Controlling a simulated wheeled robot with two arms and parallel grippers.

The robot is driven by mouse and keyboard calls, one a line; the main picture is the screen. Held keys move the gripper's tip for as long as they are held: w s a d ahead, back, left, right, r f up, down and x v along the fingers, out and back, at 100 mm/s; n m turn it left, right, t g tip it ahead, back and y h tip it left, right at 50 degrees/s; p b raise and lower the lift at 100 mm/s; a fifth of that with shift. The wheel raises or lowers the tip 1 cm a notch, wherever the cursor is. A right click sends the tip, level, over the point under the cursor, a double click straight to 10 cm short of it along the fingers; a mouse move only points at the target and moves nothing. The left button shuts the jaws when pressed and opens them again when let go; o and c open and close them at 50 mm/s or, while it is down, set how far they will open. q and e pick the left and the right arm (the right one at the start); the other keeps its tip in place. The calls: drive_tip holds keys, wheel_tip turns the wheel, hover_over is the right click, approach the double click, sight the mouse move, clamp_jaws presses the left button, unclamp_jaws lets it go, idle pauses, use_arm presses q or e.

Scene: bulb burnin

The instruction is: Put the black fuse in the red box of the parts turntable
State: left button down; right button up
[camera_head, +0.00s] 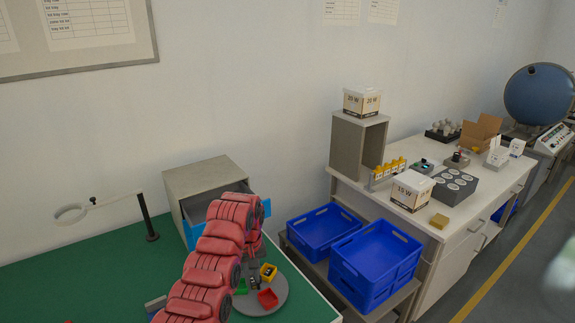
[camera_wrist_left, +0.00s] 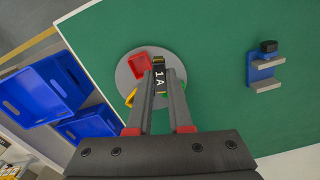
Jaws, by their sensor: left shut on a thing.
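The grey round parts turntable (camera_head: 281,300) stands on the green table. It carries a red box (camera_head: 268,298), a yellow box (camera_head: 269,271) and a green box (camera_head: 240,287). My left gripper (camera_head: 254,277) points down over the turntable, between the boxes. In the left wrist view its fingers (camera_wrist_left: 163,88) are shut on the black fuse (camera_wrist_left: 160,75), marked "1A". The fuse shows just right of the red box (camera_wrist_left: 130,66) there. Its height above the disc is hard to tell. The yellow box (camera_wrist_left: 130,98) is partly hidden by a finger. My right gripper is not in view.
A grey open-fronted cabinet (camera_head: 205,178) stands behind my left arm. A magnifier on a stand (camera_head: 150,232) is at the back left. A blue holder with grey plates (camera_wrist_left: 264,68) stands on the table. Blue crates (camera_head: 375,262) are beyond the right edge. The left table is mostly clear.

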use_arm(q)
drive_tip(key=s+a+r+m+b, duration=0.1)
drive_tip(key=a+r+m+b, duration=0.3)
drive_tip(key=a+r, duration=0.2)
drive_tip(key=shift+s+a+b, duration=0.35)
drive_tip(key=shift+s+a, duration=0.05)
drive_tip(key=shift+a, duration=0.15)
